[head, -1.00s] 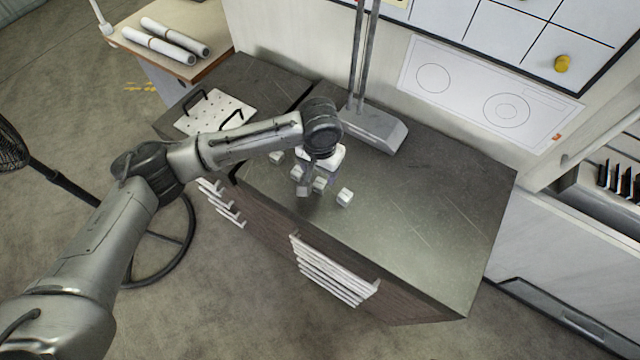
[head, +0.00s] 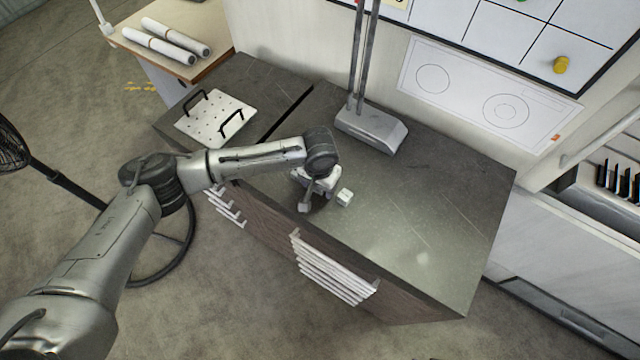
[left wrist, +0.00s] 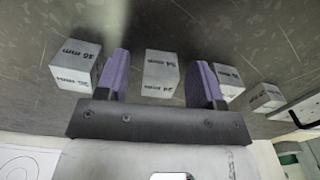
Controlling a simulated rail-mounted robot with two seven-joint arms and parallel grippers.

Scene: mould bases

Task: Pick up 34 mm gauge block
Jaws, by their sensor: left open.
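The 34 mm gauge block (left wrist: 160,73) is a small pale cube, its lettering upside down in the left wrist view. It sits between the two purple-lined fingers of my left gripper (left wrist: 160,84), with a gap on each side. The gripper is open and not closed on it. In the head view my left gripper (head: 317,197) is low over the bench, and it and the arm hide the 34 mm block. My right gripper is in neither view.
A 36 mm block (left wrist: 75,66) stands close beside one finger; it also shows in the head view (head: 344,197). Two more blocks (left wrist: 229,79) (left wrist: 264,97) stand on the other side. A stand base (head: 371,129) is behind. The bench's right part (head: 430,220) is clear.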

